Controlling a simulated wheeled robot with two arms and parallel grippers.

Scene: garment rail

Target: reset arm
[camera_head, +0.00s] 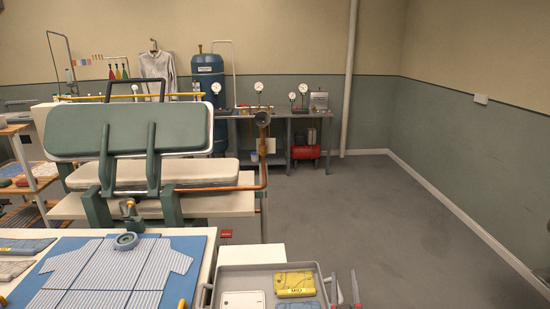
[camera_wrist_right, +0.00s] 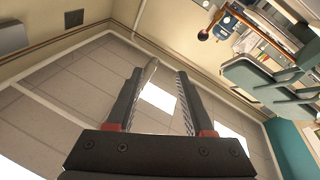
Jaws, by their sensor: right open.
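My right gripper (camera_head: 345,290) shows at the bottom edge of the head view, just right of the grey tray. Its two dark fingers point up and stand apart with nothing between them. In the right wrist view my right gripper (camera_wrist_right: 166,72) is also open and empty, its fingers spread in front of ceiling tiles. The picture there is tilted, with the green press at the right. My left gripper is not in view.
A grey tray (camera_head: 233,269) holds a yellow pack (camera_head: 295,283) and a white item (camera_head: 243,300). A striped shirt (camera_head: 113,270) lies on a blue board (camera_head: 199,246). A green press (camera_head: 90,135) stands behind. The floor (camera_head: 360,210) at right is clear.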

